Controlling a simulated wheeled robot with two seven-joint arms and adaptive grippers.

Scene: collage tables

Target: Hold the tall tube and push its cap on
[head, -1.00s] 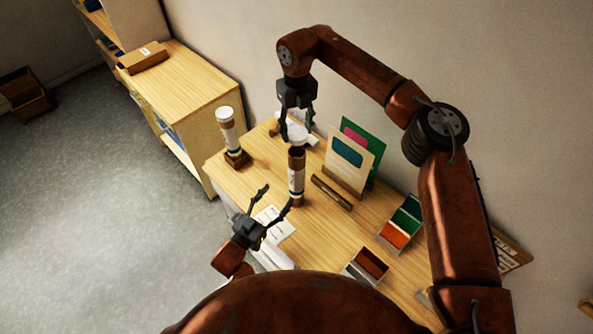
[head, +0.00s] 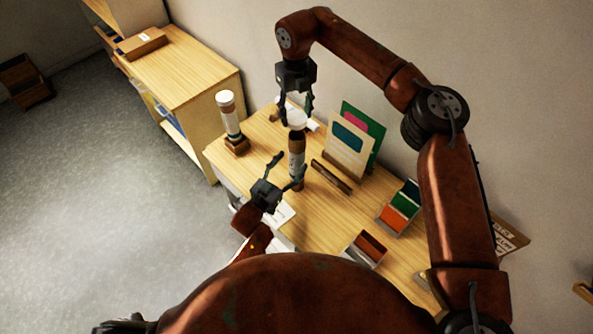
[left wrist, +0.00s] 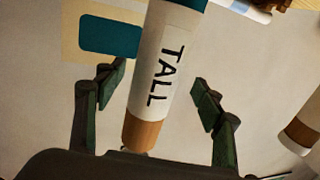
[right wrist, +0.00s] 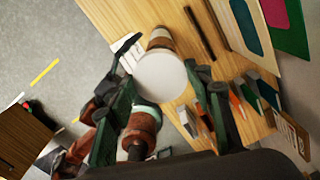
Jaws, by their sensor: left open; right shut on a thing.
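The tall tube (head: 296,163) stands upright on the table, brown with a white label; its "TALL" lettering (left wrist: 165,75) shows in the left wrist view. My left gripper (head: 291,165) is open, with its fingers to either side of the tube in the left wrist view and space between them and it. My right gripper (head: 296,115) is shut on the white cap (head: 297,121), close over the tube's top; I cannot tell whether they touch. The cap's round face (right wrist: 160,78) shows between the fingers in the right wrist view. The tube's lower end is partly hidden.
A second tube (head: 229,117) with a white cap stands in a wooden block (head: 236,145) at the table's left corner. Upright cards (head: 347,150) stand right of the tall tube, near a dark wooden bar (head: 331,177). Coloured sample trays (head: 400,210) lie further right.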

